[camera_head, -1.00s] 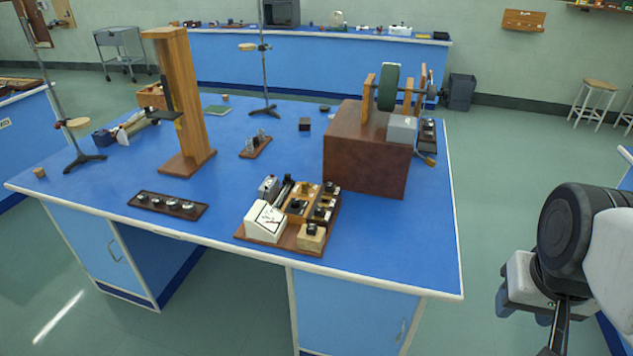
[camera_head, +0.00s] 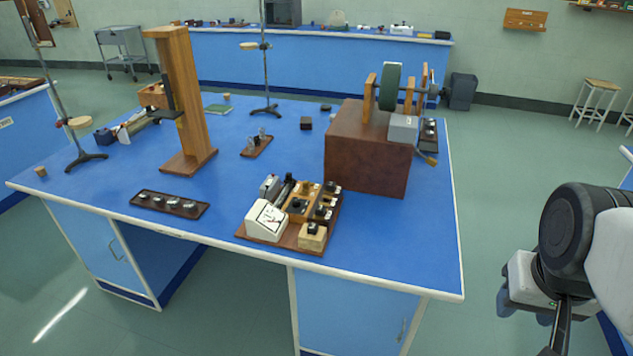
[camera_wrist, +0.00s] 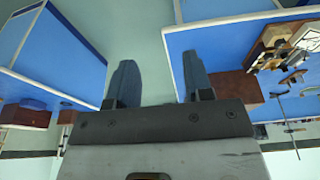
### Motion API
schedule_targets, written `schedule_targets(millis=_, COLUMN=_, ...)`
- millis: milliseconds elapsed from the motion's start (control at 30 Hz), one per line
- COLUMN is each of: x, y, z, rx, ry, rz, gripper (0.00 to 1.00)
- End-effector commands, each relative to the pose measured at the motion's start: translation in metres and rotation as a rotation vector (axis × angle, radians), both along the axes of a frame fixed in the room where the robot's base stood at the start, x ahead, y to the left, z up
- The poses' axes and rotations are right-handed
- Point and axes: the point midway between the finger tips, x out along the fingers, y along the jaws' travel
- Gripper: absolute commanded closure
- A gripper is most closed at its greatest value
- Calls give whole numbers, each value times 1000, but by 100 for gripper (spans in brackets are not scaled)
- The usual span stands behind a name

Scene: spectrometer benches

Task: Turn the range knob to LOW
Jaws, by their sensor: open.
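A wooden board (camera_head: 285,240) carrying a white meter box (camera_head: 266,221) and several dark knobs lies near the front edge of the blue bench. A black knob (camera_head: 313,228) sits on a pale block at its front right corner. More dark knobs (camera_head: 324,211) stand behind it. Their labels are too small to read, so I cannot tell which is the range knob or its setting. My gripper (camera_head: 525,308) is right of the bench, well apart from the board. In the wrist view my gripper (camera_wrist: 160,82) is open, with nothing between its fingers.
A brown box (camera_head: 367,165) with a wheel stands right of and behind the board. A tall wooden post (camera_head: 191,100) stands left. A dark strip with several knobs (camera_head: 169,203) lies front left. Bare blue bench top (camera_head: 400,240) lies right of the board.

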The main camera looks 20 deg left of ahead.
Motion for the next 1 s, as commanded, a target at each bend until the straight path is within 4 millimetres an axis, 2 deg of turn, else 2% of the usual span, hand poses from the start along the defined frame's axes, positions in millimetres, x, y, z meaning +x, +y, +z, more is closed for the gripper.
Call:
schedule_targets(millis=167, x=2, y=1, z=1, rx=-1, ry=1, rz=4, gripper=58)
schedule_targets(millis=367, x=16, y=5, z=5, rx=-4, ry=7, rz=37, gripper=58)
schedule_targets(millis=567, x=46, y=17, z=13, rx=-14, ry=21, rz=112, gripper=58)
schedule_targets(millis=1000, x=135, y=61, z=25, rx=-38, ry=57, rz=321, gripper=58)
